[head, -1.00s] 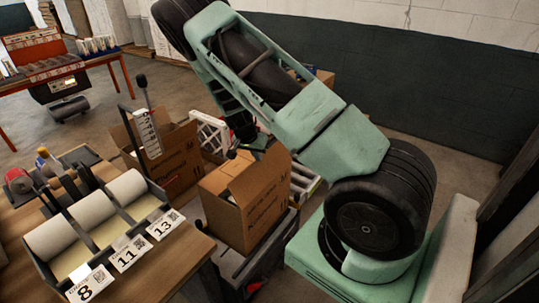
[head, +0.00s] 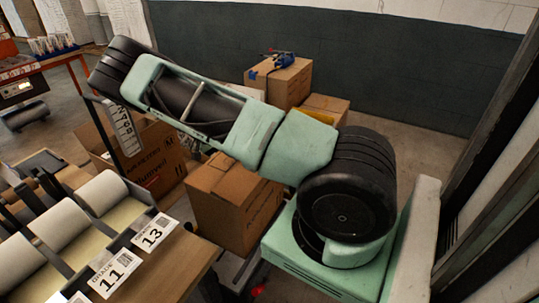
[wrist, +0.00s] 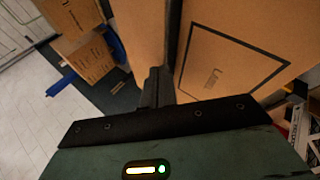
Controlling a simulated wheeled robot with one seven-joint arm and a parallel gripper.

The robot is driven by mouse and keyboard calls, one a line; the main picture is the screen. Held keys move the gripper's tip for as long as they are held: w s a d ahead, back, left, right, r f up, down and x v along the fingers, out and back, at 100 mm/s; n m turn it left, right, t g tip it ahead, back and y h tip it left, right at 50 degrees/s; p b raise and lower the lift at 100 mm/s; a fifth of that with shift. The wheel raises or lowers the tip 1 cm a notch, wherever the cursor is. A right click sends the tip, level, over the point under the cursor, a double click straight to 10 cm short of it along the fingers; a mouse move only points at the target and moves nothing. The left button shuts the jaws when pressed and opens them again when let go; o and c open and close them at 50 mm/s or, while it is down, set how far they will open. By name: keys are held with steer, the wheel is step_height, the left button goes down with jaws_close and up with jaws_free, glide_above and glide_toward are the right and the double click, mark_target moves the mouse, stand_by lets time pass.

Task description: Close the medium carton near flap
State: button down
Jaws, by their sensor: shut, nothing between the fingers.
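The medium carton (head: 235,205) stands in the middle of the head view, below my arm. Its top looks mostly covered by flaps (head: 218,176), but my arm hides its far right part, so I cannot tell how flat each flap lies. In the wrist view, my gripper (wrist: 158,86) is shut and empty. Its tips are close to a broad cardboard panel (wrist: 235,50) with a black printed outline and a narrower cardboard strip (wrist: 146,35), with a dark gap between. I cannot tell whether they touch. The head view does not show the gripper.
A larger open carton (head: 160,160) stands left of the medium one. A bench (head: 185,262) with paper rolls and number cards fills the lower left. A carton with a blue tool (head: 285,78) on it stands behind, near the wall.

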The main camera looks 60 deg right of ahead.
steer(key=shift+w+f+b, duration=0.15)
steer(key=shift+f+b, duration=0.2)
steer(key=shift+f, duration=0.1)
stand_by(0.5)
steer(key=r+p, duration=0.1)
steer(key=r, duration=0.1)
steer(key=s+r+p, duration=0.1)
steer(key=r, duration=0.1)
steer(key=shift+s+a+r, duration=0.1)
steer(key=shift+r, duration=0.05)
steer(key=w+a+r+b, duration=0.3)
steer(key=w+a+r, duration=0.1)
steer(key=w, duration=0.3)
steer(key=shift+r, duration=0.4)
steer(key=shift+s, duration=0.1)
